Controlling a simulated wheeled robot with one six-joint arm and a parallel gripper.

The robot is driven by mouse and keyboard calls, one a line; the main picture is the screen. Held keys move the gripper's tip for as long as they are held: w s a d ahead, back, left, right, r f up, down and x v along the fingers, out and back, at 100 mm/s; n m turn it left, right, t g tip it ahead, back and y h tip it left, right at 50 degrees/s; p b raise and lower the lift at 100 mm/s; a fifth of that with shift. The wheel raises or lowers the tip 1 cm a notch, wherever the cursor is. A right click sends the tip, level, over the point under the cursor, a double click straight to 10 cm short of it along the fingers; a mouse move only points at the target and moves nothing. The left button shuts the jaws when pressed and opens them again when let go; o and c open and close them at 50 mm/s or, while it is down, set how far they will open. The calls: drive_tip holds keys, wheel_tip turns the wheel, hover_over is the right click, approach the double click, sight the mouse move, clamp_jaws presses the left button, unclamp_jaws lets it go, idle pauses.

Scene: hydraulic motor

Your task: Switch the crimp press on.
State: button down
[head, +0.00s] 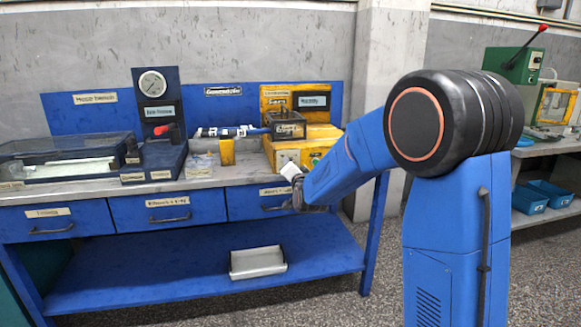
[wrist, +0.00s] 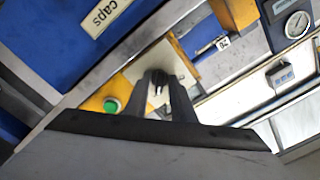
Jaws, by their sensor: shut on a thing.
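The yellow crimp press (head: 325,134) stands at the right end of the blue workbench, with a dark clear-sided box on top. Its pale front panel (head: 285,157) is partly hidden by my arm. The green button lies apart, left of the fingers. In the head view my wrist is in front of the press, and the fingertips are too small to make out.
A blue drawer labelled "caps" (wrist: 105,15) is just beside the panel. The bench (head: 230,184) also holds a pressure gauge stand (head: 155,95), a clear-lidded case (head: 70,160) and a yellow block (head: 227,152). A metal tray (head: 257,263) lies on the lower shelf.

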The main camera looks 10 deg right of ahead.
drive_tip(key=c, duration=1.8)
unclamp_jaws()
drive_tip(key=s, duration=1.7)
drive_tip(key=shift+s, duration=0.25)
drive_tip(key=s+d+f+n+g, duration=0.2)
drive_tip(key=s+f+n+g, duration=0.1)
drive_tip(key=s, duration=1)
drive_tip(key=s+d+f+n+g, duration=0.2)
drive_tip(key=s+g, duration=0.3)
drive_tip(key=s, duration=0.8)
drive_tip(key=s+d+f+n+g, duration=0.2)
drive_tip(key=s+f+n+g, duration=0.2)
drive_tip(key=s, duration=0.9)
drive_tip(key=shift+s+d+g, duration=0.1)
drive_tip(key=shift+d+g, duration=0.3)
drive_tip(key=shift+g, duration=0.2)
